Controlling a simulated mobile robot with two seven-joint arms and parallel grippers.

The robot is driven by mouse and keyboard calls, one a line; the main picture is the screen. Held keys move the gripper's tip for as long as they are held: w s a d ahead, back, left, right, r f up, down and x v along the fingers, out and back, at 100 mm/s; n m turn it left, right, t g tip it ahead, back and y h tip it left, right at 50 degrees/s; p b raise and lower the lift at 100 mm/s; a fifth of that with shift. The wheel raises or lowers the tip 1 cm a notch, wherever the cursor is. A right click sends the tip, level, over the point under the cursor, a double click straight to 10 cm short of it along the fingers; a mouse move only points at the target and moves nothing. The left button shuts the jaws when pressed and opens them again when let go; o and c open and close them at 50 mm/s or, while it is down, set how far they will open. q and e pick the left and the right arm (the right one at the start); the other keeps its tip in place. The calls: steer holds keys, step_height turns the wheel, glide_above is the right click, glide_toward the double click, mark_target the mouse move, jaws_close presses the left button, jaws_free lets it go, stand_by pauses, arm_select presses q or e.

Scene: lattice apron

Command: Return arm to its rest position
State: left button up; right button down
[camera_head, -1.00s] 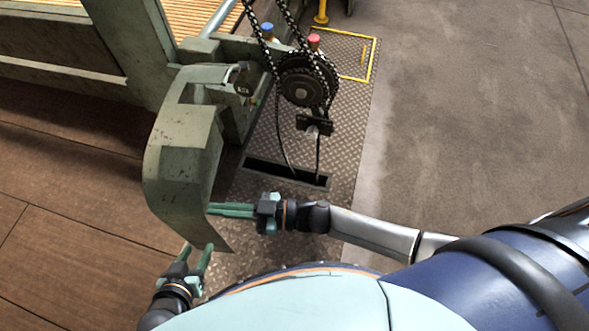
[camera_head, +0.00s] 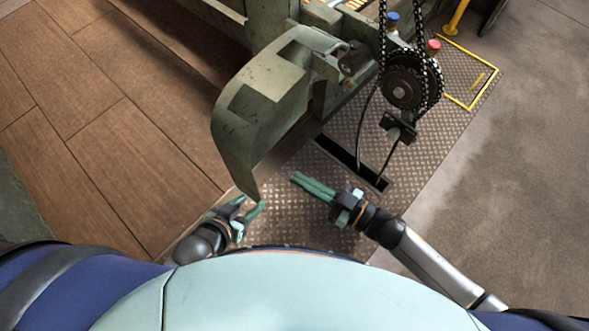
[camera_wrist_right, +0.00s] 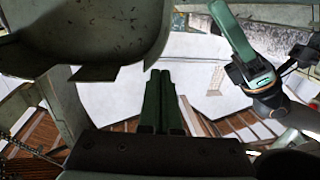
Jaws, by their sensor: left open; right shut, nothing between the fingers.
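My right arm (camera_head: 430,262) comes in from the right in the head view. Its gripper (camera_head: 296,179) is shut with green fingers together and nothing between them, over the diamond plate, apart from the curved green metal guard (camera_head: 262,90). In the right wrist view these shut fingers (camera_wrist_right: 160,78) point away at the centre. My left gripper (camera_head: 252,206) is open and empty, close by the guard's lower tip; I cannot tell whether it touches. A green finger of it shows at upper right in the right wrist view (camera_wrist_right: 232,35).
The guard's worn panel (camera_wrist_right: 95,28) fills the upper left of the right wrist view. A chain wheel (camera_head: 402,90) with hanging chains and cables stands beyond my right gripper, above a dark floor slot (camera_head: 350,160). Bare concrete (camera_head: 520,190) lies open to the right.

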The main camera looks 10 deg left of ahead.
arm_select(q)
steer(key=shift+w+a, duration=0.15)
steer(key=shift+a, duration=0.2)
arm_select(e)
steer(key=v, duration=0.7)
steer(key=shift+s, duration=0.25)
steer(key=shift+r, duration=0.1)
steer(key=w+d+r+m+t+h+p, duration=0.3)
steer(key=w+m+t+h+p, duration=0.2)
steer(key=m+t+h, duration=0.15)
arm_select(q)
step_height(320, 180, up, 7)
steer(key=s+a+p, duration=0.1)
steer(key=a+p, duration=0.1)
steer(key=p, duration=0.1)
steer(key=shift+y+p, duration=0.3)
steer(key=shift+p, duration=0.05)
arm_select(e)
steer(key=s+d+f+m+g+h, duration=0.3)
steer(key=s+d+h, duration=0.3)
steer(key=d, duration=0.3)
steer(key=shift+s+d+f+m+g+h, duration=0.15)
steer(key=shift+s+d+m+g+h, duration=0.2)
steer(key=shift+m+g+h, duration=0.5)
